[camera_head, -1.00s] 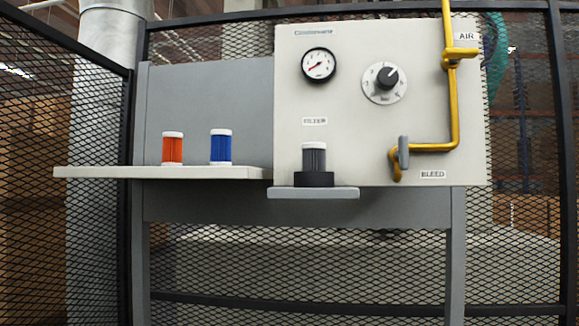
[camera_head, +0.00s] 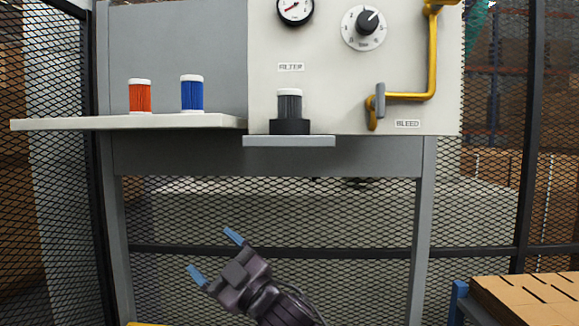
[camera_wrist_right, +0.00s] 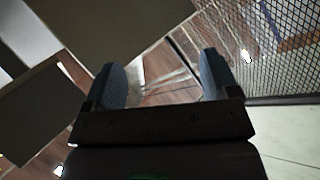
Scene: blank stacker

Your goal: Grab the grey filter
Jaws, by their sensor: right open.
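The grey filter (camera_head: 290,104) stands upright with a white cap in a black round holder (camera_head: 290,127), on a small grey ledge (camera_head: 262,141) under the "FILTER" label in the head view. My right gripper (camera_head: 214,255) is open and empty, below and to the left of the filter, with its blue-tipped fingers apart. In the right wrist view the two fingers (camera_wrist_right: 163,85) show with nothing between them. The filter does not clearly show in the wrist view. My left gripper is not in view.
An orange filter (camera_head: 140,97) and a blue filter (camera_head: 192,94) stand on a pale shelf (camera_head: 70,124) to the left. A yellow pipe (camera_head: 432,60) with a grey-handled lever (camera_head: 380,98) is at the right.

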